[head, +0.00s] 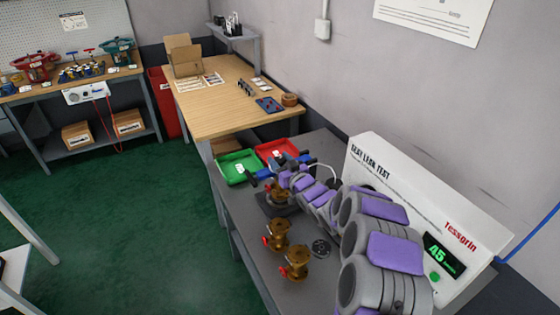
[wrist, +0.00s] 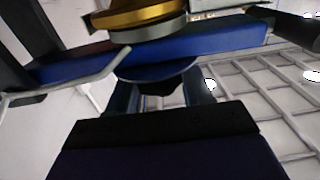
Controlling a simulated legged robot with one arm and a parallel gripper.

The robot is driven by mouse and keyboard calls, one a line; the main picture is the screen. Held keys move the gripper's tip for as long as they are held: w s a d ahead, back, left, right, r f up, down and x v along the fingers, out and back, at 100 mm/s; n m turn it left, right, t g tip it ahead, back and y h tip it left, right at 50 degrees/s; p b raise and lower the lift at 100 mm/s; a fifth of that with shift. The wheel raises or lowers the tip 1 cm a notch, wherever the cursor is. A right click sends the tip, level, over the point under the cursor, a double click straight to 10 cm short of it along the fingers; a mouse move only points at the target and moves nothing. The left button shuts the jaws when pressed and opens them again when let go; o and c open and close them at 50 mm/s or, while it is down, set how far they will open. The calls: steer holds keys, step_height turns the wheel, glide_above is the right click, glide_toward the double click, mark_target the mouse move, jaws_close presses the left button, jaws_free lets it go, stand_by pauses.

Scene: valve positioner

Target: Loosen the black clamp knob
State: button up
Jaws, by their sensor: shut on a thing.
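In the head view my gripper (head: 284,180) is at the blue-topped valve assembly (head: 290,160) on the grey bench, at the end of my grey and purple arm. In the wrist view a blue bar (wrist: 225,47) crosses the picture, with a gold body and silver ring (wrist: 145,22) above it. Below the bar, the black clamp knob (wrist: 165,87) shows partly between my gripper's two fingers (wrist: 160,95). My gripper is shut on it. The knob is dark and mostly hidden, and in the head view I cannot make it out.
Two brass valves (head: 277,233) (head: 295,262) and a round dark flange (head: 321,247) stand near my arm. A green tray (head: 226,171) and red tray (head: 268,149) sit at the bench's far end. The white leak test panel (head: 395,190) borders the right side.

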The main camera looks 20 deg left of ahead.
steer(key=shift+w+d+r+n+g+p, duration=0.15)
steer(key=shift+n+g+p, duration=0.15)
steer(key=shift+p, duration=0.3)
steer(key=shift+r+g+y+p, duration=0.1)
steer(key=shift+g+y+p, duration=0.3)
steer(key=shift+y+p, duration=0.15)
steer(key=n+g+p, duration=0.1)
steer(key=p, duration=0.1)
steer(key=shift+y+p, duration=0.25)
steer(key=shift+p, duration=0.05)
steer(key=n+g+y+p, duration=0.1)
steer(key=n+g+p, duration=0.1)
steer(key=g+p, duration=0.1)
steer(key=shift+p, duration=0.85)
steer(key=n+g, duration=0.1)
steer(key=n+g+y, duration=0.1)
steer(key=shift+a+f+g+p, duration=0.2)
steer(key=shift+f+g+p, duration=0.05)
steer(key=shift+g+p, duration=0.05)
steer(key=shift+f+n+g, duration=0.1)
steer(key=shift+n+g, duration=0.2)
steer(key=shift+g, duration=0.1)
steer(key=shift+w+n+g+b, duration=0.1)
steer(key=shift+n+g+b, duration=0.6)
steer(key=shift+g+b, duration=0.5)
steer(key=shift+b, duration=0.3)
steer(key=shift+d, duration=0.1)
